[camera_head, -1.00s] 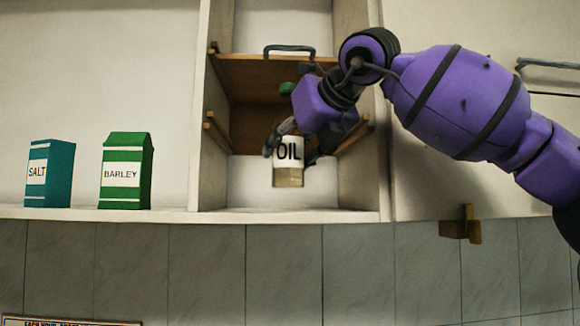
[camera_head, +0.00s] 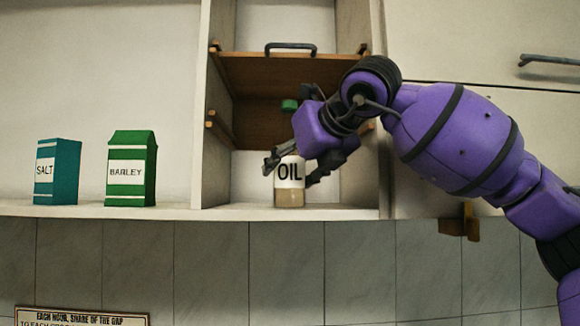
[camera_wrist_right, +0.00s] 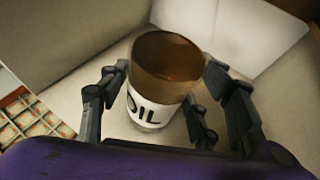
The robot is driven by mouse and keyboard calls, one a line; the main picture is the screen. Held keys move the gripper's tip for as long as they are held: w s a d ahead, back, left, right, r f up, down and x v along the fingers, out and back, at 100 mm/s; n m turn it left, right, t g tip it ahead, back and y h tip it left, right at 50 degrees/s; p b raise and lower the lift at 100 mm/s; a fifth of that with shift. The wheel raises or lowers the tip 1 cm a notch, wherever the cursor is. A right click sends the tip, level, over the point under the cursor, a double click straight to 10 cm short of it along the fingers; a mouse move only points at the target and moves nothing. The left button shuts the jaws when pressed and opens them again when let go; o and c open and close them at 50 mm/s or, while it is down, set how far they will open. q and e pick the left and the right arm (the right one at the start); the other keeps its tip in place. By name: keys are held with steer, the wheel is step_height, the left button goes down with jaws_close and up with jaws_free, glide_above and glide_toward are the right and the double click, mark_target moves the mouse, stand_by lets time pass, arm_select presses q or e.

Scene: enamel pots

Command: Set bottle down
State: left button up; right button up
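The oil bottle (camera_head: 290,190), with a white OIL label and a tan lower band, is upright in the open cupboard bay. Its base appears to be on the cupboard floor (camera_head: 345,214). It also shows in the right wrist view (camera_wrist_right: 150,112), its brown upper part nearest the camera. My right gripper (camera_head: 291,172) has its fingers on both sides of the bottle, apparently apart with small gaps. It shows in the right wrist view too (camera_wrist_right: 160,100). A small green piece (camera_head: 289,105) shows above the gripper; I cannot tell what it belongs to. My left gripper is out of view.
A teal salt box (camera_head: 58,172) and a green barley carton (camera_head: 131,170) stand on the ledge to the left. Wooden boards (camera_head: 285,75) with a dark handle are above the bottle. Cupboard side walls (camera_head: 216,180) stand close on both sides.

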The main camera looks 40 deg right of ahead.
steer(key=shift+o, duration=0.4)
steer(key=shift+s+r, duration=0.1)
steer(key=v, duration=1.2)
